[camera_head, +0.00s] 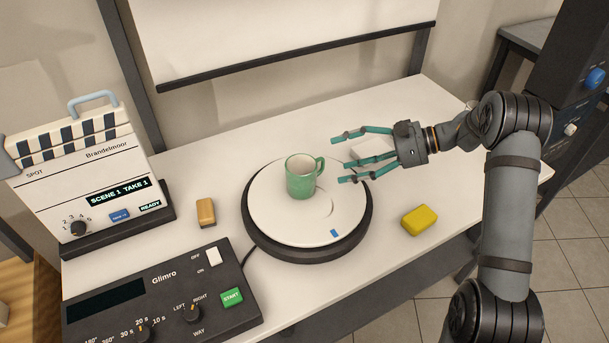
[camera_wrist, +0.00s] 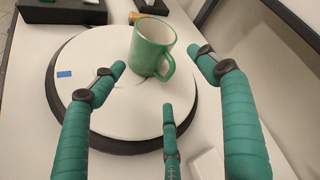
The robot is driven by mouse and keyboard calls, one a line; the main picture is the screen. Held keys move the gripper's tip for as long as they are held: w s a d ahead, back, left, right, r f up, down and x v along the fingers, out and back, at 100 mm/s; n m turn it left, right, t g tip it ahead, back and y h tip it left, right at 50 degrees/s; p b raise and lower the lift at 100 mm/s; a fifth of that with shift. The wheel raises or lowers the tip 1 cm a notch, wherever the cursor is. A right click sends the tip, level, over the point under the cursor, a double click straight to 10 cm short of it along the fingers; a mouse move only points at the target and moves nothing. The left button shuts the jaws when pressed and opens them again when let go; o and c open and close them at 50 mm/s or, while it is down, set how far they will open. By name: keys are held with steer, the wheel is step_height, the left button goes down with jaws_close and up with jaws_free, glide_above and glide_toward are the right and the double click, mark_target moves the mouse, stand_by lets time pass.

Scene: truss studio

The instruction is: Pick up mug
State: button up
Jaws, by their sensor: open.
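A green mug (camera_head: 301,177) with a pale inside stands upright on the white round turntable (camera_head: 285,225), its handle toward my gripper. My gripper (camera_head: 348,157) has teal fingers and is open and empty, to the right of the mug and apart from it. In the wrist view the mug (camera_wrist: 150,48) is ahead of the spread fingers (camera_wrist: 165,72), with its handle at its lower right. The turntable (camera_wrist: 110,115) has a blue mark near its edge.
A yellow block (camera_head: 419,220) lies right of the turntable, a tan block (camera_head: 206,212) left of it. A white block (camera_head: 372,149) lies behind my fingers. A control box (camera_head: 160,290) labelled Glimro and a clapperboard-shaped device (camera_head: 85,185) stand at left. A screen (camera_head: 280,35) hangs behind.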

mark_target(314, 166)
steer(key=shift+s+a, duration=0.1)
steer(key=shift+a, duration=0.35)
steer(key=p+x, duration=0.1)
steer(key=x, duration=0.2)
steer(key=shift+a, duration=0.4)
steer(key=shift+a+f+p, duration=0.25)
steer(key=shift+a+p, duration=0.05)
steer(key=shift+a, duration=0.1)
steer(key=c, duration=0.3)
steer(key=c, duration=1.5)
steer(key=shift+r, duration=0.1)
jaws_close()
